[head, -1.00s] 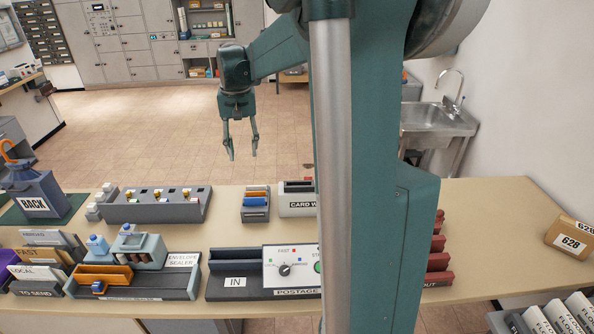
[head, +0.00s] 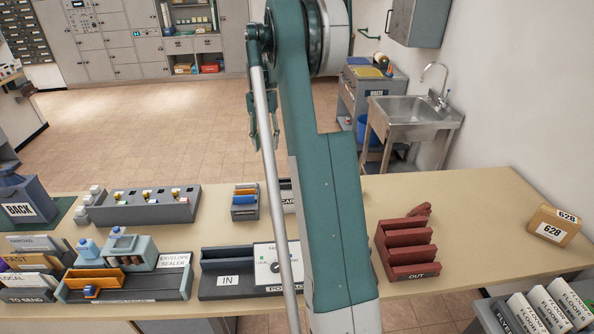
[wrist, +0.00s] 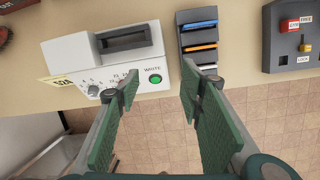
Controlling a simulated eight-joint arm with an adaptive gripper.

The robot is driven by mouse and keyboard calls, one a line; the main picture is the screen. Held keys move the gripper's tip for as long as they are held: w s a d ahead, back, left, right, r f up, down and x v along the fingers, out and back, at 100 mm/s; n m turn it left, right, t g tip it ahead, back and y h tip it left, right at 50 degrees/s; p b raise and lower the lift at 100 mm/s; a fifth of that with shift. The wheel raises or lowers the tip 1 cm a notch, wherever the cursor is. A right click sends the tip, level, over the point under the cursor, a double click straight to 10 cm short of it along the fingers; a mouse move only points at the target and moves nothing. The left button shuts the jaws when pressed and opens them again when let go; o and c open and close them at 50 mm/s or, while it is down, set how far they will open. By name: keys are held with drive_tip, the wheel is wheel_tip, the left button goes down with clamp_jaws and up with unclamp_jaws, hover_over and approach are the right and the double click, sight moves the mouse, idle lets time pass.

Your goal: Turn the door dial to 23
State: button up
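The white card writer (wrist: 118,52) has a dark screen or slot, a green button (wrist: 155,79) marked WRITE and a small knob (wrist: 92,90) with markings around it. A second knob sits beside it, partly behind my left finger. I cannot read a door label or which number either points to. In the head view, my arm covers most of the card writer (head: 288,196). My gripper (wrist: 158,82) is open and empty, its fingers spread in front of the card writer's right side. In the head view it hangs (head: 268,130) partly behind my arm.
A card rack (wrist: 199,42) stands right of the card writer in the wrist view, then a grey box (wrist: 293,40) with a lock switch. In the head view, the red OUT rack (head: 408,250) and a parcel (head: 552,225) stand on the counter's right; bare counter lies between.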

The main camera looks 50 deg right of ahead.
drive_tip(key=s+d+f+m+g+y+p, duration=0.1)
drive_tip(key=s+d+f+m, duration=0.1)
drive_tip(key=d+f, duration=0.9)
drive_tip(key=s+d, duration=0.1)
drive_tip(key=d, duration=0.3)
drive_tip(key=shift+s+m+y, duration=0.15)
drive_tip(key=shift+m+y, duration=0.15)
drive_tip(key=shift+y, duration=0.1)
drive_tip(key=shift+a+f, duration=0.1)
drive_tip(key=shift+f, duration=0.05)
drive_tip(key=shift+x, duration=3.85)
drive_tip(key=shift+s, duration=0.15)
drive_tip(key=c, duration=0.9)
